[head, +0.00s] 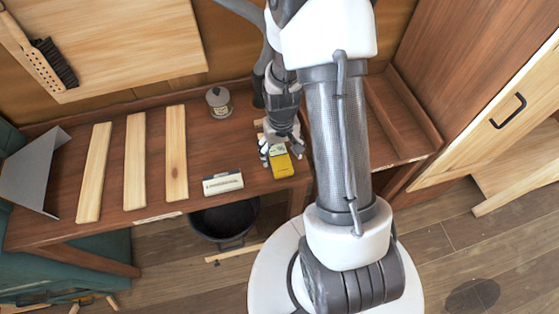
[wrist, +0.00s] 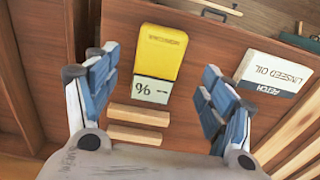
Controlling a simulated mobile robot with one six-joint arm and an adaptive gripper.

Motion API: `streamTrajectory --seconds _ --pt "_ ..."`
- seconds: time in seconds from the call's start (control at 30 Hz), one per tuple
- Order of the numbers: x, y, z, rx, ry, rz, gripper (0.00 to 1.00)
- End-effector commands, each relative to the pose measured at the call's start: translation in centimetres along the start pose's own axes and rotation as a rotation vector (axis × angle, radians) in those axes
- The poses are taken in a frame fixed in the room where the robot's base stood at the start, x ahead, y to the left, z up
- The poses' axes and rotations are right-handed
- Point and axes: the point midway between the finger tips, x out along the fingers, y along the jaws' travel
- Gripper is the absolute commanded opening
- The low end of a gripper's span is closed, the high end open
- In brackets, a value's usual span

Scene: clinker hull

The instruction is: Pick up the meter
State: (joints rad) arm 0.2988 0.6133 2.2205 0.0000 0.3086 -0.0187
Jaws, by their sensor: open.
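The meter (wrist: 161,57) is a yellow box with a pale display end reading "% –". In the wrist view it lies at the top middle, ahead of my gripper and between the lines of its fingers. My gripper (wrist: 157,85) is open, with blue-padded fingers on either side and nothing between them. In the head view the meter (head: 281,164) lies near the bench's front edge. My gripper (head: 282,148) is just above and behind it there, partly covering its far end. I cannot tell whether they touch.
A white linseed oil box (head: 222,184) lies left of the meter. Two small wooden pieces (wrist: 139,116) lie close by the display end. Several planks (head: 135,150) and a grey lidded jar (head: 218,101) are further left on the bench (head: 240,130). A black bucket (head: 222,226) is below.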

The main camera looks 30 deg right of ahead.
Motion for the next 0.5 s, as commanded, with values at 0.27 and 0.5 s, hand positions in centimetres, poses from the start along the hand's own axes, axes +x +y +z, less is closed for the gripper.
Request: streamTrajectory --seconds 0.27,0.5 --pt "2.3 0.1 -0.2 0.000 0.000 0.000 0.75" --pt "5.7 0.1 -0.5 0.000 -0.002 0.000 0.75"
